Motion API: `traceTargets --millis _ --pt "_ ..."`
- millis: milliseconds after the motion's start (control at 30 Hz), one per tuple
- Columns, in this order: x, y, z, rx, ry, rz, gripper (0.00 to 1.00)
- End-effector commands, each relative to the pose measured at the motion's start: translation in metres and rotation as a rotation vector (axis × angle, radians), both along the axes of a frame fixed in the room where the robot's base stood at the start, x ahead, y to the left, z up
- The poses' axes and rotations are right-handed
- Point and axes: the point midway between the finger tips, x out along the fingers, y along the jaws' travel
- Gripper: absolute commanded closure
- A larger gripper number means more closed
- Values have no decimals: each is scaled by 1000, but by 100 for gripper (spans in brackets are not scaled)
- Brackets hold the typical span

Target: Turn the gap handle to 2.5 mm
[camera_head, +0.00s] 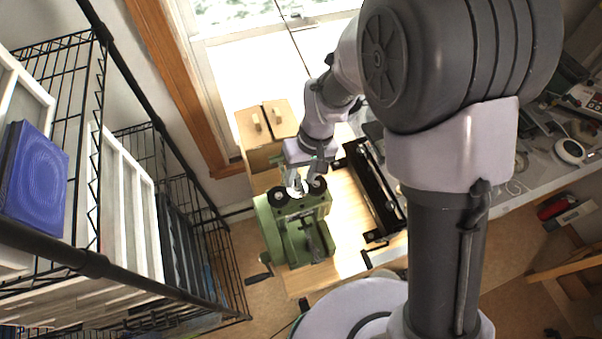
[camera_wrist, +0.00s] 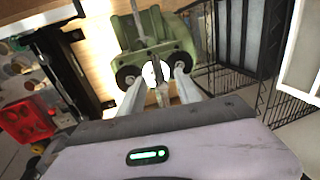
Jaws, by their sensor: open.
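The green rolling mill (camera_head: 295,232) stands on a light wooden bench. Two round black knobs sit on its top, a left one (camera_head: 279,197) and a right one (camera_head: 318,185). A pale round dial (camera_wrist: 153,72) lies between the knobs in the wrist view. A narrow grey piece (camera_wrist: 161,88), perhaps the gap handle, stands in front of the dial. My gripper (camera_wrist: 156,84) is open, its two pale fingers on either side of that piece, over the top of the mill. I cannot tell whether they touch it. The dial's marks are too small to read.
A black crank (camera_head: 258,274) sticks out low on the mill's left side. A wooden box (camera_head: 262,150) stands behind the mill, and a black metal frame (camera_head: 375,190) lies to its right. A black wire shelf (camera_head: 195,235) fills the left.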

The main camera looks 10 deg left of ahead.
Motion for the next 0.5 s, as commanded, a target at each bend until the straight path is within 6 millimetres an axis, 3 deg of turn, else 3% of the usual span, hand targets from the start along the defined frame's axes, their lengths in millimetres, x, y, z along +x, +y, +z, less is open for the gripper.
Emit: traceTargets --millis 100,300,500 --pt "0 0 0 0 0 0 60" --pt "0 0 0 0 0 0 99" --pt "0 0 1 0 -1 -1 100"
